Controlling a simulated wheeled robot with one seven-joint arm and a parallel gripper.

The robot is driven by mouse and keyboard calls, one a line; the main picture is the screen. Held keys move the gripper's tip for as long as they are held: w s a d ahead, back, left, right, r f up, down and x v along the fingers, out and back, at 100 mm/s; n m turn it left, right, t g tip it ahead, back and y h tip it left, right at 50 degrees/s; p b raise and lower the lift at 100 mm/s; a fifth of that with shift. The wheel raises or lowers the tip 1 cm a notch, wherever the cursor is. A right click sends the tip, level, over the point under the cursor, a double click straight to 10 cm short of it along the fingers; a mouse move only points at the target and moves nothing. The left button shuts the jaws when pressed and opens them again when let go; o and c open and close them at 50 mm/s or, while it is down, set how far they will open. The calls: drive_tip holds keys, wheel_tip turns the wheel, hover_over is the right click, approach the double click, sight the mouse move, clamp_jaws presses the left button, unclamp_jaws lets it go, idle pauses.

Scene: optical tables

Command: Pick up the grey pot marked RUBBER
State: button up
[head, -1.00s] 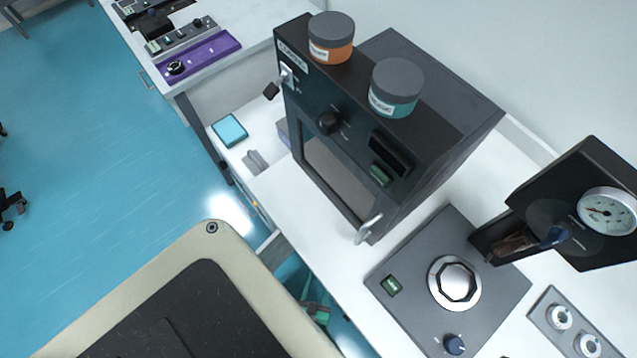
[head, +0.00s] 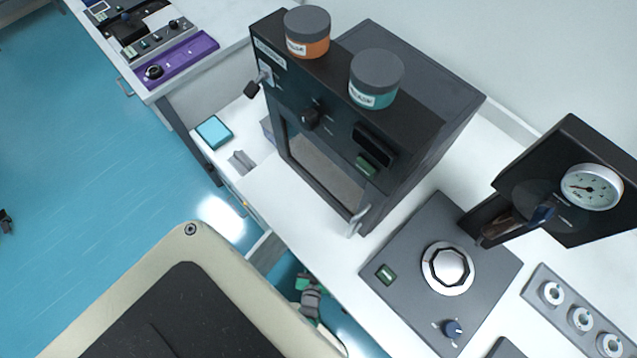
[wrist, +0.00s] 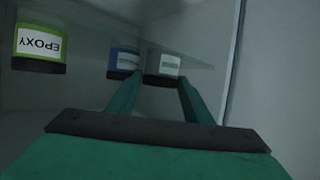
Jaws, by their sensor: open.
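In the wrist view, a grey pot (wrist: 163,65) with a pale label is straight ahead, beyond or between my fingertips; its writing is too small and dim to read. A pot with a blue label (wrist: 123,62) is just left of it. A green pot marked EPOXY (wrist: 40,45), its text upside down, is farther left. My gripper (wrist: 160,83) is open, its two teal fingers reaching toward the grey pot. I cannot tell whether they touch it. In the head view, part of my arm shows below the bench edge, and these pots are hidden.
In the wrist view, the pots are in a dim enclosed space with a pale wall (wrist: 275,65) on the right. In the head view, a black oven (head: 335,165) on the white bench carries an orange pot (head: 308,42) and a teal pot (head: 373,92). A grey hotplate (head: 405,250) stands nearby.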

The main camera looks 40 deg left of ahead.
drive_tip(key=shift+x, duration=0.8)
drive_tip(key=shift+c, duration=0.7)
drive_tip(key=c, duration=0.7)
drive_tip(key=shift+r, duration=0.25)
